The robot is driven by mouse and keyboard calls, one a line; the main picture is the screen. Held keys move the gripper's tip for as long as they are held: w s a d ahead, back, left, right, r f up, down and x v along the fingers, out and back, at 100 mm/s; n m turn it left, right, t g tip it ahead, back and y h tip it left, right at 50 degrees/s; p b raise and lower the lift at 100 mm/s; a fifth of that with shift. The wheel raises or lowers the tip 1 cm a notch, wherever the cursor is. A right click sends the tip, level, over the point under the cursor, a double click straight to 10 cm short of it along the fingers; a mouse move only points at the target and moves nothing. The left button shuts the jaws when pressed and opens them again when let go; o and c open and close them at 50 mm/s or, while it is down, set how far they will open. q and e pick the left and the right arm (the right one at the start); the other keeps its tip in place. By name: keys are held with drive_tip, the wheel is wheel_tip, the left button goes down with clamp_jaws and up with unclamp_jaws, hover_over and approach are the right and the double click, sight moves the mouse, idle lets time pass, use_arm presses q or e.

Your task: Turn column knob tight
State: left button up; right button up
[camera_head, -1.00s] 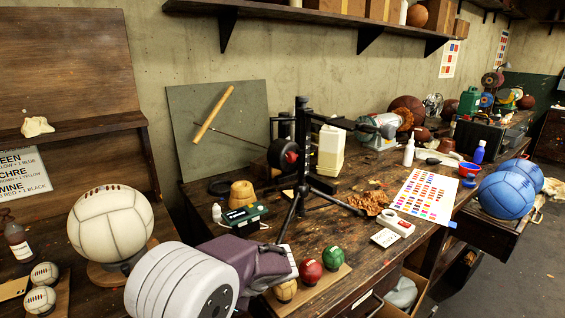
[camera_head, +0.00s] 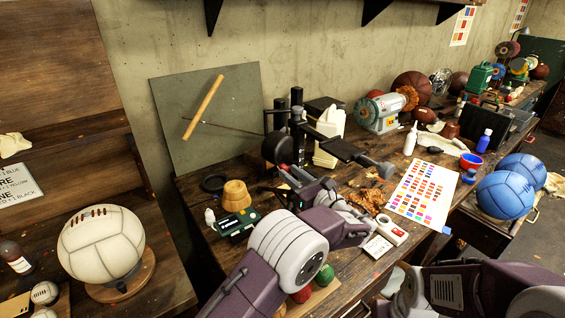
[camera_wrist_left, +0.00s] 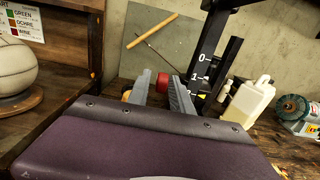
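The column knob is red; in the left wrist view the knob (camera_wrist_left: 162,80) shows between and just beyond my finger ends. In the head view only a bit of the red knob (camera_head: 283,166) shows, low on the black stand (camera_head: 297,118); my gripper hides the rest. The stand's column (camera_wrist_left: 205,62) carries a white number scale, right of the knob in the wrist view. My left gripper (camera_head: 288,175) is close to the knob. In the wrist view its two fingers (camera_wrist_left: 161,84) are apart, so it is open; contact cannot be told. My right arm shows at the bottom right, without its fingers.
A cream jug (camera_head: 328,135) stands behind the stand. A green device (camera_head: 238,225) and a tan wooden block (camera_head: 236,195) lie left of my gripper. A colour chart (camera_head: 424,192) and a white-and-red tool (camera_head: 391,229) lie to the right. Small coloured balls sit below my left forearm.

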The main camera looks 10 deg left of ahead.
sight(286, 169)
use_arm(q)
drive_tip(key=w+a, duration=0.2)
drive_tip(key=w, duration=0.1)
drive_tip(key=w+a, duration=0.1)
drive_tip(key=shift+w+f+p, duration=0.3)
drive_tip(key=shift+w+f, duration=0.05)
drive_tip(key=shift+f, duration=0.05)
drive_tip(key=shift+a+r, duration=0.1)
drive_tip(key=shift+a, duration=0.15)
drive_tip(key=shift+s+r, duration=0.1)
drive_tip(key=shift+s, duration=0.15)
drive_tip(key=shift+w+d, duration=0.1)
drive_tip(key=shift+c, duration=0.6)
clamp_jaws()
use_arm(e)
drive_tip(key=shift+w+r, duration=0.3)
drive_tip(key=shift+w, duration=0.15)
drive_tip(key=shift+f, duration=0.1)
